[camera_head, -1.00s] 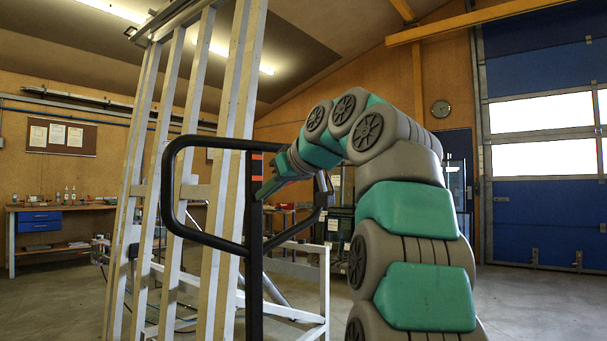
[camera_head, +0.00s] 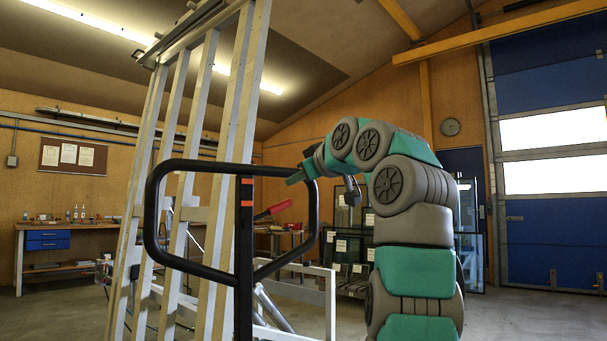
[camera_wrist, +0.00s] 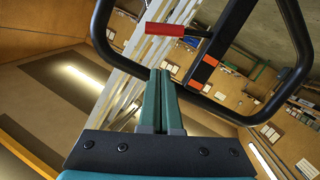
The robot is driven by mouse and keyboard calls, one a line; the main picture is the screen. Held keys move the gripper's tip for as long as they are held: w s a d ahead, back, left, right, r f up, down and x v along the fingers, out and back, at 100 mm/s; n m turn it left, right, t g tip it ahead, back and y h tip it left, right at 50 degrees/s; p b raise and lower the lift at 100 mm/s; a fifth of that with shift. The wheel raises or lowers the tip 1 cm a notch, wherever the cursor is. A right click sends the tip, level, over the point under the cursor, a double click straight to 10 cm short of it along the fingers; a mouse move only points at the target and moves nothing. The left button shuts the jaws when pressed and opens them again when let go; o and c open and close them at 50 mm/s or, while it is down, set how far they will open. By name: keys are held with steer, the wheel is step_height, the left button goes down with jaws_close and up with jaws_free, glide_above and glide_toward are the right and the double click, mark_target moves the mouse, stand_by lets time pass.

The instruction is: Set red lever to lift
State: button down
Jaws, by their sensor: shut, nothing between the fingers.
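The red lever (camera_head: 272,210) shows in the head view as a red handle just right of the black post (camera_head: 244,240), slanting up to the right. In the wrist view the red lever (camera_wrist: 165,29) lies across the upper middle, beyond the fingertips, joined to a dark bracket by the post. My gripper (camera_head: 293,179) is above and slightly right of the lever in the head view. In the wrist view my gripper (camera_wrist: 160,76) has its green fingers together, with nothing between them. The fingers appear apart from the lever.
A black tubular loop handle (camera_head: 165,168) surrounds the post, close to my gripper. The tall pale frame (camera_head: 228,150) leans at the left. A workbench (camera_head: 70,227) stands at the back left. Bare floor (camera_head: 520,320) shows at the right.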

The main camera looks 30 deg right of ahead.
mark_target(272, 211)
steer(key=w+f, duration=0.4)
steer(key=w, duration=0.2)
steer(key=shift+w+d, duration=0.4)
steer(key=shift+d, duration=0.05)
stand_by(0.4)
